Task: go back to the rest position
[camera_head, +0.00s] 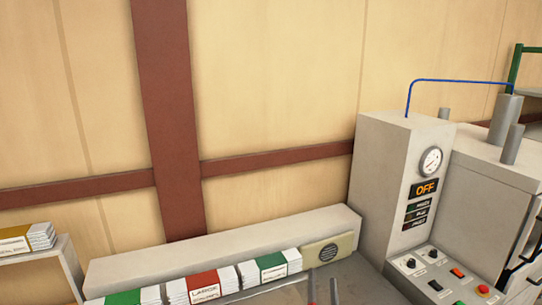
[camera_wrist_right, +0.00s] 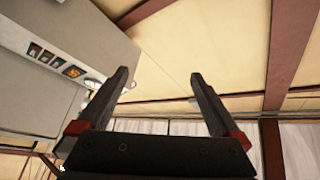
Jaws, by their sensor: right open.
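My right gripper (camera_head: 322,289) shows only as two thin fingertips at the bottom edge of the head view. In the right wrist view the same gripper (camera_wrist_right: 161,78) is open, with two dark fingers with red bases spread apart and nothing between them. It points toward the beige wall and roof beams. My left gripper is not in view.
A grey machine (camera_head: 384,170) with an OFF display, gauge and control panel (camera_head: 446,280) stands at the right. Stacked labelled packs (camera_head: 205,286) line a grey ledge (camera_head: 225,245) at the bottom. A shelf (camera_head: 35,275) is at the left. The beige wall (camera_head: 270,90) is behind.

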